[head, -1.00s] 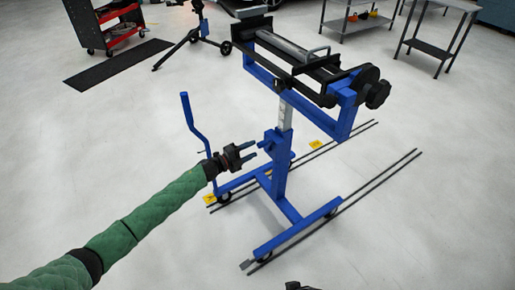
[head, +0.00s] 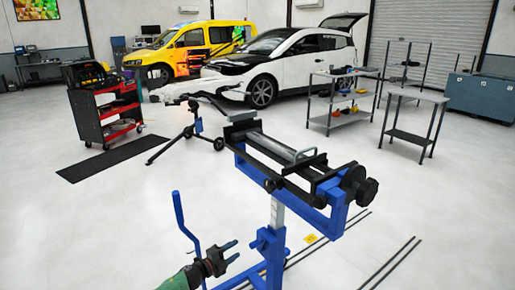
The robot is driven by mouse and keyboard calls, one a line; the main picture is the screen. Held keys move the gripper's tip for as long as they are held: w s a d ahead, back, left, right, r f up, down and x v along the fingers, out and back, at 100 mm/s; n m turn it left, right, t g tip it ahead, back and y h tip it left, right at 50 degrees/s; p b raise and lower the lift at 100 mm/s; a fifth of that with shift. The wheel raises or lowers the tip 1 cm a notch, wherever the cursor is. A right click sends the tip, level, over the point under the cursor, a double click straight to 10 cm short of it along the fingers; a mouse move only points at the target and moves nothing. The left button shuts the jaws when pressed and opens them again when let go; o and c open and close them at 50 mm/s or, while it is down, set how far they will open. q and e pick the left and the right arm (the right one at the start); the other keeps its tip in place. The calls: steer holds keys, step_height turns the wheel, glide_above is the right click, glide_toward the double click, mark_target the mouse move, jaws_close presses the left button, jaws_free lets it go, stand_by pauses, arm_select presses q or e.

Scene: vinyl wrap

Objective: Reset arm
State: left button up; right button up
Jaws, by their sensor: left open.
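My left gripper (head: 229,253) is at the bottom of the head view, at the end of my green-sleeved arm. Its two blue-tipped fingers are apart, with nothing between them. It is just left of the post of a blue wheeled stand (head: 273,246), and a blue lever (head: 185,225) of that stand rises behind it. I cannot tell whether the fingers touch the stand. The stand carries a black roller frame with a grey roller (head: 275,146) and a dark knob (head: 368,190). My right gripper is not in view.
Dark rails (head: 390,262) run along the floor by the stand. A red tool cart (head: 105,115), a black mat (head: 100,160) and a black tripod stand (head: 190,130) are at the left. A white car (head: 300,60), shelves (head: 342,100) and a table (head: 418,97) stand behind.

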arm_select(q)
steer(key=w+a+r+n+t+y, duration=0.35)
steer(key=a+r+n+y, duration=0.2)
steer(key=n+y, duration=0.35)
steer(key=s+r+n+g+y, duration=0.3)
steer(key=s+r+n+y, duration=0.1)
steer(key=s+r+n, duration=0.2)
steer(key=s+d+n+g+h+p, duration=0.2)
steer(key=s+n+g+p, duration=0.35)
steer(key=s, duration=2.75)
steer(key=s+f+n+g, duration=0.1)
steer(key=s+f, duration=0.3)
steer(key=s, duration=0.5)
steer(key=s+f+n+g+p, duration=0.1)
steer(key=s+f+g, duration=0.3)
steer(key=s, duration=0.5)
steer(key=shift+s+d+f, duration=0.15)
steer(key=shift+s+f, duration=0.05)
steer(key=shift+s, duration=0.1)
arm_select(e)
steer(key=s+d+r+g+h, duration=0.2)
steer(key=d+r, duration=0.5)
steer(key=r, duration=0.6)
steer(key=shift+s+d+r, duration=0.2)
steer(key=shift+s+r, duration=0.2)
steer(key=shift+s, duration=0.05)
arm_select(q)
steer(key=shift+n, duration=0.25)
